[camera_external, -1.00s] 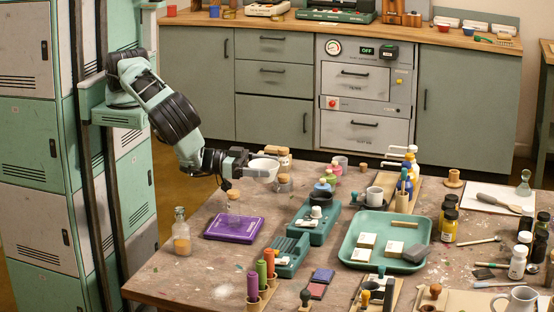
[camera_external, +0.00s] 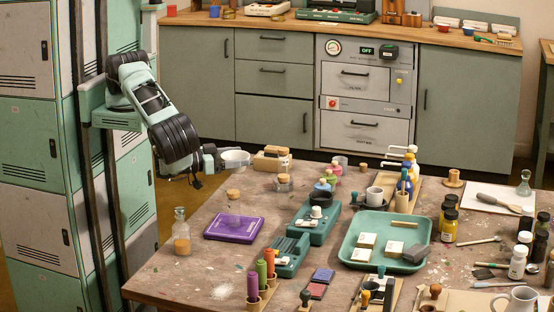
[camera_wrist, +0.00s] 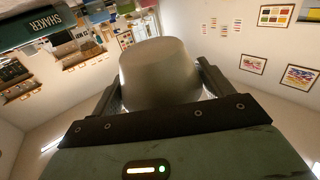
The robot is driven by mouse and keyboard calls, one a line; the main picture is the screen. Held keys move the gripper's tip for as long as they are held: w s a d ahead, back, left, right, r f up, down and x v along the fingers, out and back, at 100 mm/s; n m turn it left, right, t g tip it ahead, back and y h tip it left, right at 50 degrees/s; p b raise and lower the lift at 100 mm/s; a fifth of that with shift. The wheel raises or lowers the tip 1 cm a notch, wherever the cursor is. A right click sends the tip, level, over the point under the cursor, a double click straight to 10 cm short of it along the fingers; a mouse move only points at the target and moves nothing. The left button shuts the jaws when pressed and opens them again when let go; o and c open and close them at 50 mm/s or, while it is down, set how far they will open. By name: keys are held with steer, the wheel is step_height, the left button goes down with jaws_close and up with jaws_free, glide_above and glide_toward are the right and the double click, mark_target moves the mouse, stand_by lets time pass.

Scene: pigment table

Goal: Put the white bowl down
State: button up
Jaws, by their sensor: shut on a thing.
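The white bowl (camera_external: 234,157) is held in the air near the table's far left edge, roughly level and above the tabletop. My gripper (camera_external: 222,158) is shut on it. In the wrist view the bowl (camera_wrist: 160,72) fills the space between the two fingers of my gripper (camera_wrist: 158,95), with a finger on each side. The inside of the bowl is hidden in the wrist view.
The table (camera_external: 185,274) is crowded. A green tray (camera_external: 352,252) is further right. The table's left front corner is fairly clear.

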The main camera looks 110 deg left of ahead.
steer(key=shift+f+p, duration=0.8)
steer(key=shift+f, duration=2.95)
steer(key=shift+f, duration=0.1)
steer(key=shift+f, duration=0.15)
steer(key=o, duration=1)
steer(key=shift+b, duration=0.35)
steer(key=b+v, duration=0.4)
steer(key=v, duration=1.3)
steer(key=shift+s+d, duration=0.15)
